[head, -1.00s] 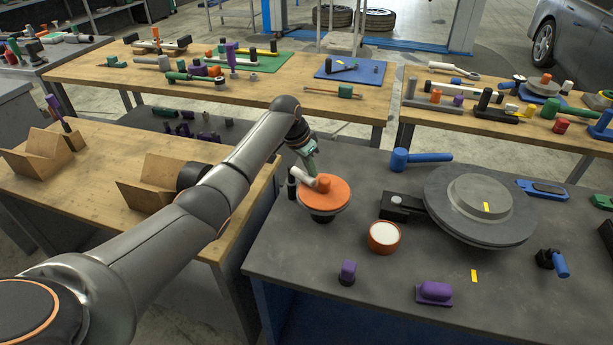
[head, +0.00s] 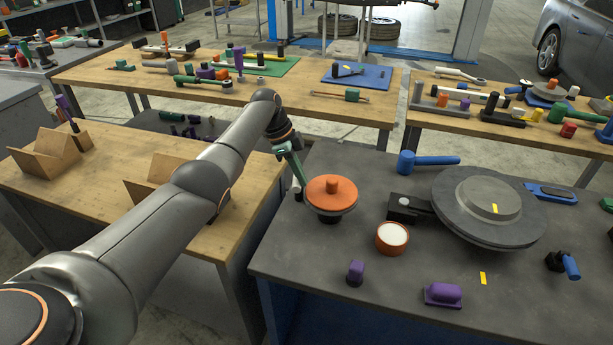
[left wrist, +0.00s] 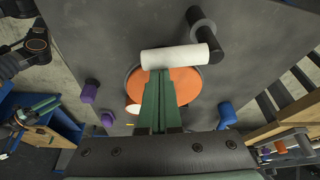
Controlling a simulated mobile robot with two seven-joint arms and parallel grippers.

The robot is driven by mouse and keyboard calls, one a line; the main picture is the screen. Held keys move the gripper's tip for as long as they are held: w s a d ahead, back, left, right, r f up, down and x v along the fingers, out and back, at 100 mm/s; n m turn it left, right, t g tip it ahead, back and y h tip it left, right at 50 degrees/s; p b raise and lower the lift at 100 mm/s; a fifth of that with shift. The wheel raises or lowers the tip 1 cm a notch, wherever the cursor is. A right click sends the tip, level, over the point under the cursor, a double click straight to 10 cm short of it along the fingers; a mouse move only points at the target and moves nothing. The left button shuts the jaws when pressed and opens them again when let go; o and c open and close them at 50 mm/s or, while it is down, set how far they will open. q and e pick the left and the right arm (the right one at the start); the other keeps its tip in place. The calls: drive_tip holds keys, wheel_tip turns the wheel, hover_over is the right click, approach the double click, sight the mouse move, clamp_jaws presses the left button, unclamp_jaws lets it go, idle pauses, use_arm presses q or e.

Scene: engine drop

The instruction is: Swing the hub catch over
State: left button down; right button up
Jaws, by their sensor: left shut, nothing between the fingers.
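The hub is an orange disc with an orange knob (head: 331,186) on a dark base, near the left edge of the grey bench. The catch is a white bar (left wrist: 175,57) on a black post (left wrist: 205,35). In the left wrist view it overlaps the upper edge of the orange disc (left wrist: 185,82). In the head view the bar stands beside the disc's left side, partly behind my fingers. My left gripper (head: 299,182) is shut and empty, its green fingertips close to the bar; contact is unclear. A small green and dark shape (left wrist: 35,109) may be my right gripper, too unclear to read.
An orange-rimmed white pot (head: 392,237) and a large grey disc (head: 488,207) stand right of the hub. A blue hammer (head: 428,161) lies behind, purple pieces (head: 443,294) in front. A wooden bench (head: 75,190) with cardboard trays is at left.

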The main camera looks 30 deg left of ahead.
use_arm(q)
drive_tip(key=shift+s+a, duration=0.25)
drive_tip(key=shift+a, duration=0.35)
idle(0.3)
drive_tip(key=shift+p, duration=0.3)
